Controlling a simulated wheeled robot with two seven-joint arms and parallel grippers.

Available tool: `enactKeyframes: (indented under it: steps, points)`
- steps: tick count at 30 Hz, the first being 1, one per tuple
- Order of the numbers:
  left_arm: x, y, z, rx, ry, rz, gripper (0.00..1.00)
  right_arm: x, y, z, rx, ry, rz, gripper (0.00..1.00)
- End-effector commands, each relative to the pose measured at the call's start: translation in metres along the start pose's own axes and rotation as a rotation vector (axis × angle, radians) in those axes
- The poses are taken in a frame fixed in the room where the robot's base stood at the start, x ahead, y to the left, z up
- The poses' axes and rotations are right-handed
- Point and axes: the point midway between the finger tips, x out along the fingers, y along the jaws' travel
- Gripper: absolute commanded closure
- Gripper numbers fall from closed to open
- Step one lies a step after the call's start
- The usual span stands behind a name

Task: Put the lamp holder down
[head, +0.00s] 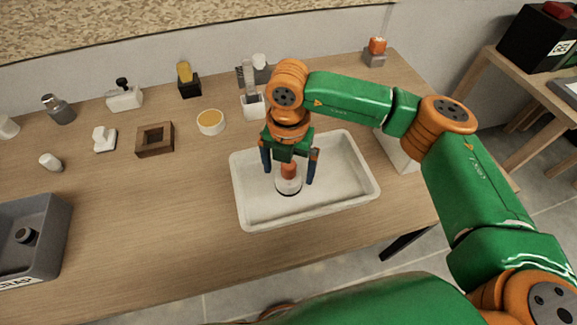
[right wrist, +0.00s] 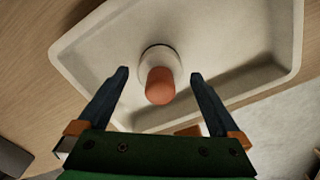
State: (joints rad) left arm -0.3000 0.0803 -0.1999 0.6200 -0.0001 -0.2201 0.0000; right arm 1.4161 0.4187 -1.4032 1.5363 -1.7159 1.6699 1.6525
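In the right wrist view the lamp holder (right wrist: 160,87) shows between the spread fingers of the open gripper (right wrist: 160,76), with gaps on both sides. Its base appears to rest on the floor of the tray (right wrist: 230,82). My left gripper is not in view.
Behind the tray stand a white block with a clear upright piece (head: 253,107) and a round yellow-topped dish (head: 210,122). A brown square frame (head: 155,140) lies to the left. A grey bin (head: 50,235) is at the front left. The table between bin and tray is clear.

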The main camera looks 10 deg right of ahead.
Motion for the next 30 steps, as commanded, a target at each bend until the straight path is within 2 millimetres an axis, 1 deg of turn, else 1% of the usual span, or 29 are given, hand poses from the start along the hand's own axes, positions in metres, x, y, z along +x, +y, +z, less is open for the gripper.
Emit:
enactKeyframes:
  steps: [3,5,8,9,12,15,17,21,30]
  points:
    - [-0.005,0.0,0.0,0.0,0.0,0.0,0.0,-0.007,0.0,0.0,0.0,-0.001,0.001,0.0]
    - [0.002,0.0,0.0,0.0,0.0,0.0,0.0,-0.014,0.001,0.001,0.001,-0.003,0.005,0.0]
    - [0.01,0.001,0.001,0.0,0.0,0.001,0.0,-0.041,0.001,0.001,0.001,-0.006,0.005,0.0]
    - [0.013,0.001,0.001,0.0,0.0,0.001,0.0,-0.053,0.001,0.001,0.0,-0.006,0.006,0.0]
    - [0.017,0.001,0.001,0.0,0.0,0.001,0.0,-0.082,0.001,0.001,0.001,-0.005,0.005,0.0]
    - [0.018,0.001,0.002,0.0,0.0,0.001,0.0,-0.105,0.001,0.0,0.001,-0.003,0.004,0.0]
    - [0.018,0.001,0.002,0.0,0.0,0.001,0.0,-0.114,0.0,0.0,0.0,-0.002,0.002,0.0]
    - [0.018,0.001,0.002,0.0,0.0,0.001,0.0,-0.123,0.0,0.0,0.0,-0.001,0.0,0.0]
    - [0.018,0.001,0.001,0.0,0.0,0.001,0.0,-0.123,0.0,0.0,0.0,0.0,0.0,0.0]
